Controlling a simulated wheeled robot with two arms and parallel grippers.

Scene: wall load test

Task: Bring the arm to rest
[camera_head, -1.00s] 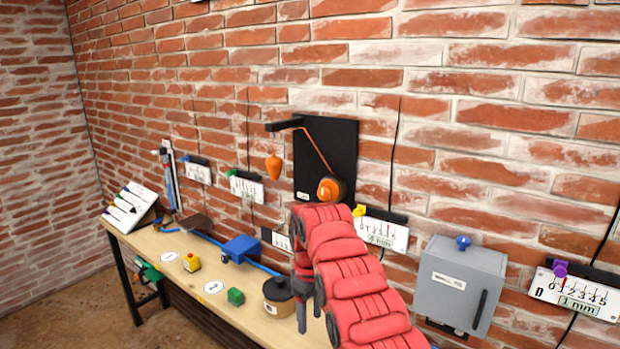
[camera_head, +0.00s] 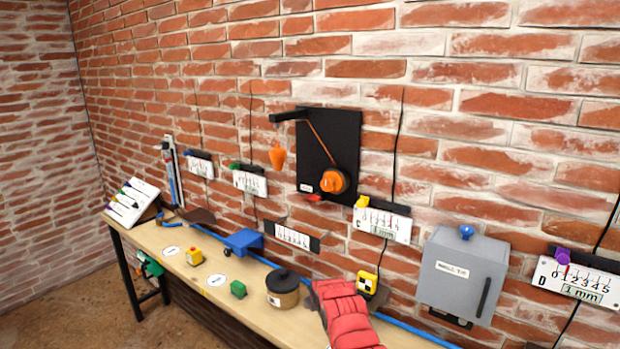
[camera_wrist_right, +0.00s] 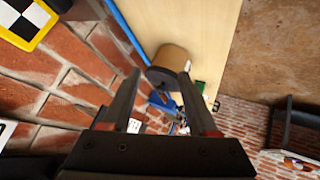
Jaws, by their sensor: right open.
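My red right arm (camera_head: 345,315) enters at the bottom of the head view, low over the right part of the workbench, beside the dark-lidded brown pot (camera_head: 283,290). The brown pot (camera_wrist_right: 170,62) shows beyond the fingertips, apparently not held. My left gripper is in neither view.
A grey box (camera_head: 460,272), a black panel (camera_head: 327,150) and several scales are on the brick wall. A yellow-black marker (camera_head: 367,281) is close to my arm.

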